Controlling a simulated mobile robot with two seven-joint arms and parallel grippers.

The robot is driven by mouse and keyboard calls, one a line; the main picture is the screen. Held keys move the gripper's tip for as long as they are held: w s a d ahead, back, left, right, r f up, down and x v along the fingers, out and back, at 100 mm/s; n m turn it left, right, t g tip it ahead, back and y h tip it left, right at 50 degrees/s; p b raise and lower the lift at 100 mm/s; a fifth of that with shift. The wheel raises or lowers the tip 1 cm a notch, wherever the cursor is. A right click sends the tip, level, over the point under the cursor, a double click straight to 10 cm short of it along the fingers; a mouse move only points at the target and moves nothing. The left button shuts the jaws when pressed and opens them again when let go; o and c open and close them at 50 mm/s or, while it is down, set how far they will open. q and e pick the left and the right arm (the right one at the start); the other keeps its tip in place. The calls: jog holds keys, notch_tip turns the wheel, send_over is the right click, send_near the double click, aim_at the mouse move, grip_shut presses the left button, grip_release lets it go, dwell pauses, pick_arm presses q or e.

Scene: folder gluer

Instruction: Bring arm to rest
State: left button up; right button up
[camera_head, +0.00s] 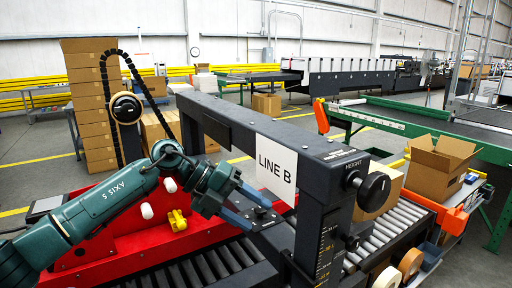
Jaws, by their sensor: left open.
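My left arm (110,200), teal with dark joints, reaches in from the left over a red machine body. My left gripper (250,208) is open, with two blue-grey fingers spread apart. It is in front of the dark machine frame, below and left of its white LINE B sign (276,168). No object shows between the fingers. Whether the fingertips touch the frame or the belt cannot be told. My right gripper is not in view.
The dark frame (235,118) with a black height knob (374,191) spans the roller conveyor (398,222). The red body (120,248) carries a yellow part (177,220). An open carton (440,168) stands right. Stacked cartons (92,110) stand behind.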

pick_arm(q)
jog(key=s+d+f+n+h, duration=0.3)
jog(key=s+d+n+h, duration=0.15)
jog(key=d+h, duration=0.2)
jog(key=s+a+f+n+t+y, duration=0.3)
jog(key=a+f+n+t+y, duration=0.25)
jog(key=f+n+t, duration=0.4)
jog(key=s+a+f+n+t+y, duration=0.2)
jog(key=a+f+n+t+y, duration=0.35)
jog(key=f+n, duration=0.75)
jog(key=s+a+f+n+g+y, duration=0.2)
jog(key=s+a+f+n, duration=0.2)
jog(key=s, duration=0.4)
jog(key=s+a+f+n+g+y, duration=0.1)
jog(key=s+a+f+n+g, duration=0.1)
jog(key=s+a+f, duration=0.3)
jog(key=s+f+n, duration=0.1)
jog(key=s+f, duration=0.2)
jog(key=shift+a+n+y, duration=0.35)
jog(key=shift+n, duration=0.05)
